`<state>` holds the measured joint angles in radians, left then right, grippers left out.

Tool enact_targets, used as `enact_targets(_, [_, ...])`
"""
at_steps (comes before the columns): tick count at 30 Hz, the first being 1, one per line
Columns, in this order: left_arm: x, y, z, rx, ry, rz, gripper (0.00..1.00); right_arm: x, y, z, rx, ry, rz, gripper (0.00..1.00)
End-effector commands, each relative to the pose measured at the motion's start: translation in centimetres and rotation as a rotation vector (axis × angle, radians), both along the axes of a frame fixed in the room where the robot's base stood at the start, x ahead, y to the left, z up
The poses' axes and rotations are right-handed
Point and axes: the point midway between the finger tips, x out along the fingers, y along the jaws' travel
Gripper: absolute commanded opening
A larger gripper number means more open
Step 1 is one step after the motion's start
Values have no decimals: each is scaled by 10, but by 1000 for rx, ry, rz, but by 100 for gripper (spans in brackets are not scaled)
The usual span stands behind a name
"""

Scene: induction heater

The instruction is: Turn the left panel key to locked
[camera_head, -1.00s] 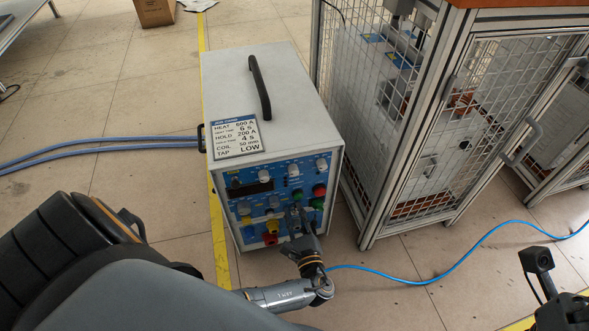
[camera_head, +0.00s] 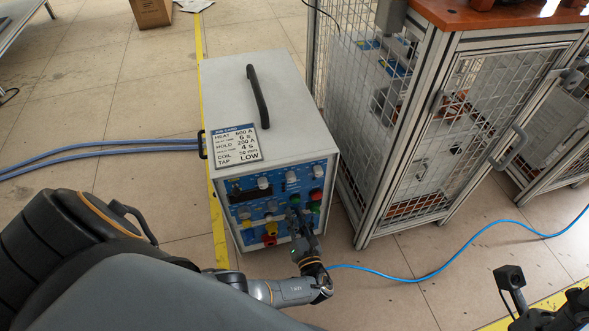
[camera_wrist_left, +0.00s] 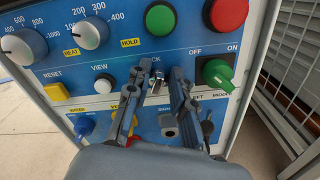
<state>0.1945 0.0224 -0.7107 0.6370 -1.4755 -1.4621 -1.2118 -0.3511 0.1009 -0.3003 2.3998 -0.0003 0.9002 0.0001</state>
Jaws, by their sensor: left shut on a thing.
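The heater's blue front panel (camera_head: 278,203) faces my left gripper (camera_head: 298,214), which reaches it low on the right side. In the left wrist view the fingertips (camera_wrist_left: 157,80) stand on both sides of a small metallic key (camera_wrist_left: 155,86), below a label partly hidden by a finger, ending in "CK". The gripper is shut on this key. The fingers cover much of it, so I cannot tell its exact angle. A green OFF/ON rotary knob (camera_wrist_left: 217,74) is just right of the fingers. Only dark parts of my right arm show at bottom right; its fingers do not show.
A green button (camera_wrist_left: 160,19) and a red button (camera_wrist_left: 226,14) sit above the fingers. A mesh cage (camera_head: 400,150) stands close on the right. A blue hose (camera_head: 440,268) crosses the floor.

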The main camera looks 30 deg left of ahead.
Motion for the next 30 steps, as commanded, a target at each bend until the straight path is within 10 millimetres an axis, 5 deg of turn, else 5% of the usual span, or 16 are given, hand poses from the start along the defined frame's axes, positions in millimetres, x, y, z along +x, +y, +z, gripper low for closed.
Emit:
enact_targets(23, [3, 2, 1, 71, 75, 1, 0, 0, 0, 4, 0, 0, 0, 43])
enact_targets(24, [3, 2, 1, 71, 75, 1, 29, 0, 0, 4, 0, 0, 0, 43])
enact_targets(27, [3, 1, 1, 70, 75, 0, 46, 0, 0, 4, 0, -1, 0, 43])
enact_targets(30, [2, 1, 1, 69, 75, 0, 46, 0, 0, 4, 0, -1, 0, 43])
